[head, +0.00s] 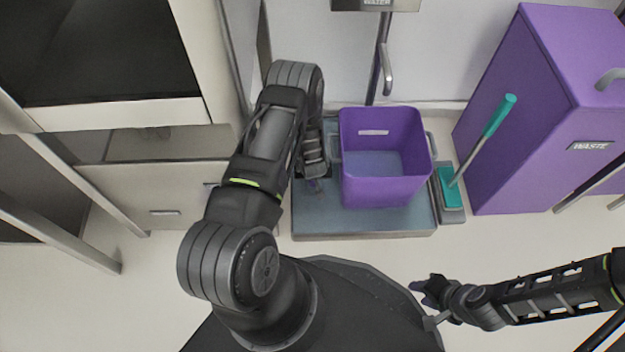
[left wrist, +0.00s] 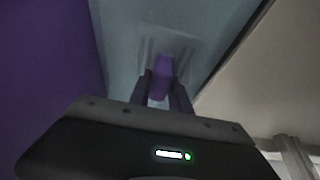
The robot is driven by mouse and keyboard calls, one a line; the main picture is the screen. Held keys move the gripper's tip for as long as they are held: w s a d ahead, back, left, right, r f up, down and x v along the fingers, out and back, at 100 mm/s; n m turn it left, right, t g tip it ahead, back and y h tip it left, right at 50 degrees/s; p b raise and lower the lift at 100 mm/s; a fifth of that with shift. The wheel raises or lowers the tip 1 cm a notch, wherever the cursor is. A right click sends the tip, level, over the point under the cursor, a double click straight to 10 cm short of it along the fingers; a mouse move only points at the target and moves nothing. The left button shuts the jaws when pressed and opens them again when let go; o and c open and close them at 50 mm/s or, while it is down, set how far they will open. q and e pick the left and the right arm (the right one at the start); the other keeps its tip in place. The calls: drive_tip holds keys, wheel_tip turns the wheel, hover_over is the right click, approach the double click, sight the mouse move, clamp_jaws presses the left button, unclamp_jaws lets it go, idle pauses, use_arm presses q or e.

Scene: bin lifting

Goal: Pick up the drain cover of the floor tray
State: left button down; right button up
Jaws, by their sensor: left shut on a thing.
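The blue-grey floor tray (head: 365,222) lies on the floor, with a purple bin (head: 385,190) standing on it. My left gripper (head: 315,186) is down at the tray's left part, beside the bin's left wall and mostly hidden by my own arm. In the left wrist view, the left gripper (left wrist: 163,98) is shut on a small upright purple piece (left wrist: 162,72), which I take for the drain cover's grip. The rest of the cover is hard to make out, and I cannot tell whether it is off the tray. My right gripper (head: 432,304) is open and empty, away from the tray.
A teal-handled brush (head: 490,130) stands right of the tray, in front of a tall purple waste cabinet (head: 540,100). The wall is close behind the bin. Front-left floor is clear.

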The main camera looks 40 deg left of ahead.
use_arm(q)
drive_tip(key=shift+r, duration=0.1)
idle(0.3)
